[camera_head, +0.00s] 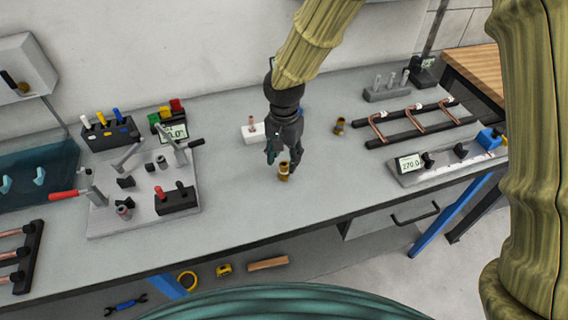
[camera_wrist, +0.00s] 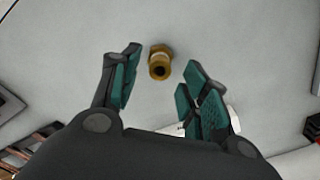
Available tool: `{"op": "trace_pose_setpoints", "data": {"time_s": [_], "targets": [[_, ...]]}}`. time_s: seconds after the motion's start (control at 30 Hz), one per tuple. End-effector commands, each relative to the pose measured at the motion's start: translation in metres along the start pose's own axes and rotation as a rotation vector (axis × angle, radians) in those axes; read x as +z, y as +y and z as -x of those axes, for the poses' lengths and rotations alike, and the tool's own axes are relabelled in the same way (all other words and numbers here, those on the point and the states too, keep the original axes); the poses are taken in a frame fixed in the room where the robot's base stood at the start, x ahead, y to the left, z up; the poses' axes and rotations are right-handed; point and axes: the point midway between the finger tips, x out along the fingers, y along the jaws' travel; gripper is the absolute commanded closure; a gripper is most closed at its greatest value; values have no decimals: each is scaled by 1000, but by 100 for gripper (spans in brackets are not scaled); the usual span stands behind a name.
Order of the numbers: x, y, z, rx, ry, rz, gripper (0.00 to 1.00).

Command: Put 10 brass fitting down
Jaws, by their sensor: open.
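A brass fitting (camera_head: 284,171) stands on the grey bench top, just below my gripper. In the wrist view the brass fitting (camera_wrist: 160,62) shows between and slightly beyond the fingertips, with clear gaps on both sides. My gripper (camera_head: 282,158) points down over the bench with its jaws open. In the wrist view the green finger pads of my gripper (camera_wrist: 158,80) are apart and hold nothing. A second brass fitting (camera_head: 339,126) stands on the bench to the right and farther back.
A white block with a copper piece (camera_head: 254,132) stands behind my gripper to the left. A bending fixture with levers (camera_head: 145,190) is at left. A rack of copper tubes (camera_head: 410,122) and a device reading 270.0 (camera_head: 445,163) are at right. The bench front of the fitting is clear.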

Motion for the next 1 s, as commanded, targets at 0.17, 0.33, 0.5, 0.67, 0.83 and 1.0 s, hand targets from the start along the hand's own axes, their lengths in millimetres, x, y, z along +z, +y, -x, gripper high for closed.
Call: {"op": "trace_pose_setpoints", "data": {"time_s": [0.17,0.33,0.5,0.67,0.83,1.0], "targets": [[0,-1,26,-2,2,-1,55],[0,-1,52,-2,2,-2,55],[0,0,73,0,1,-1,55],[0,0,85,0,0,-1,55],[0,0,89,0,-1,0,55],[0,0,89,0,-1,0,55]]}}
